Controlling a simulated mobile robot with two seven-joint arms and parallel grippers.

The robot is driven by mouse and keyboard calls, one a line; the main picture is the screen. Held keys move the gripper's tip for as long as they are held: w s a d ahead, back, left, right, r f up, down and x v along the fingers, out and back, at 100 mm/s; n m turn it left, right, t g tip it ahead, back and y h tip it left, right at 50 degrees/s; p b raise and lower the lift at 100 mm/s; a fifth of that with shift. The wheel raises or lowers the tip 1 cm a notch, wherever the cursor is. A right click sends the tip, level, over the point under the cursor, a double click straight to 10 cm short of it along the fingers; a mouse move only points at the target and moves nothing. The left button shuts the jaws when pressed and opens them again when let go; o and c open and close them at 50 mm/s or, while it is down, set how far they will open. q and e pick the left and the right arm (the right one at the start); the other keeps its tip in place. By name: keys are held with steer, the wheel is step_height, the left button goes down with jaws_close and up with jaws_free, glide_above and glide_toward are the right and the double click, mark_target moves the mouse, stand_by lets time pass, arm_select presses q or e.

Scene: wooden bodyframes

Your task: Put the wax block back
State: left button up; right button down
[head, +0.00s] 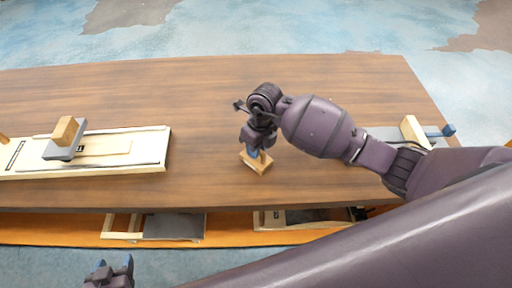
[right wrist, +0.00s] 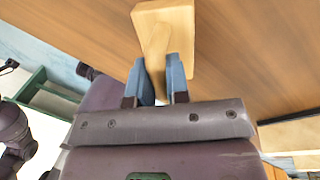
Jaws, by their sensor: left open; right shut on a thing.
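A pale tan block (head: 262,163), which looks like the wax block, is at the middle of the wooden table. In the right wrist view the block (right wrist: 178,18) has a raised narrow grip between the blue fingertips. My right gripper (head: 254,151) points down and is shut on that grip; it also shows in the right wrist view (right wrist: 166,75). I cannot tell whether the block touches the table. My left gripper (head: 114,268) is open and empty, low in front of the table's front edge.
A long pale board (head: 150,147) lies at the left, bearing a grey plate with a tan wooden block (head: 68,131). At the right, partly behind my arm, is another tan block (head: 413,132) with a blue end piece (head: 448,130).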

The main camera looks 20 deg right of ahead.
steer(key=shift+f, duration=0.15)
steer(key=c, duration=1.1)
jaws_free()
steer(key=shift+r, duration=0.3)
step_height(320, 180, up, 12)
steer(key=w+d, duration=0.1)
steer(key=d, duration=0.1)
steer(key=shift+f, duration=0.25)
